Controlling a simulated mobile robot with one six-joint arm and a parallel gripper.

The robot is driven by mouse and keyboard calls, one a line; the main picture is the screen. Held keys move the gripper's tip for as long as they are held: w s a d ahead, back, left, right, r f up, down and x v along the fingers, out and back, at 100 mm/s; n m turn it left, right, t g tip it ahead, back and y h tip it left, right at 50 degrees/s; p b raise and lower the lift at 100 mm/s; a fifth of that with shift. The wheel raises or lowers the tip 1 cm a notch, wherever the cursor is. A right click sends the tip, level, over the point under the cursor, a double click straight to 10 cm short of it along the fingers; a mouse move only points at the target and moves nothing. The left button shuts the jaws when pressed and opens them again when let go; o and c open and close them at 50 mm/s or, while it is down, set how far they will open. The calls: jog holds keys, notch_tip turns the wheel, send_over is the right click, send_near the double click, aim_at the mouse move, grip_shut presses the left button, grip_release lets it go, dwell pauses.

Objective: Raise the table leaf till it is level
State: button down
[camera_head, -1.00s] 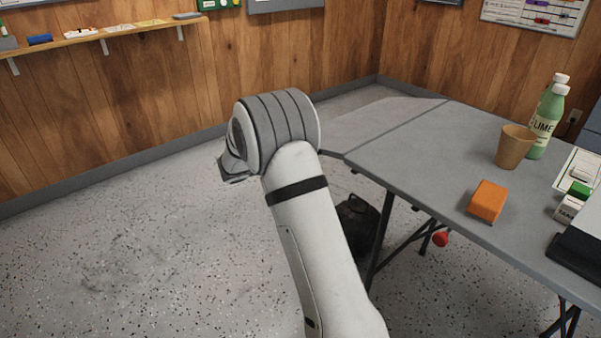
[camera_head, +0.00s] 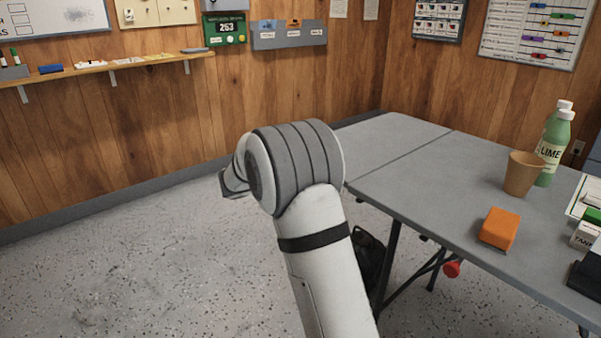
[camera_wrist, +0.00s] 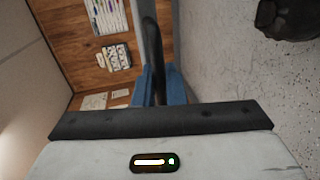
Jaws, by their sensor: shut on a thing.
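The grey table (camera_head: 450,205) stands at the right in the head view. Its leaf (camera_head: 393,130) lies beyond the seam at the far left end, partly behind my arm. The leaf's far edge runs nearly in line with the table's edge, so it looks about level. In the wrist view my gripper (camera_wrist: 158,78) has blue fingers shut around a dark bar (camera_wrist: 150,36), which seems to be at the leaf's edge. In the head view my arm hides the fingers and their grip.
On the table are an orange block (camera_head: 500,228), a brown cup (camera_head: 521,174) and green bottles (camera_head: 555,145). A black bag (camera_head: 368,255) and a red knob (camera_head: 452,269) are under it. A shelf (camera_head: 110,66) runs along the wall. The floor at left is clear.

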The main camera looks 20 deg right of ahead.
jog(key=c, duration=1.8)
grip_release()
jog(key=shift+d+r, duration=0.25)
jog(key=shift+o, duration=0.9)
jog(key=shift+a+f, duration=0.1)
jog(key=p+v, duration=0.2)
jog(key=v, duration=0.5)
jog(key=shift+s+a, duration=0.15)
jog(key=shift+a, duration=0.15)
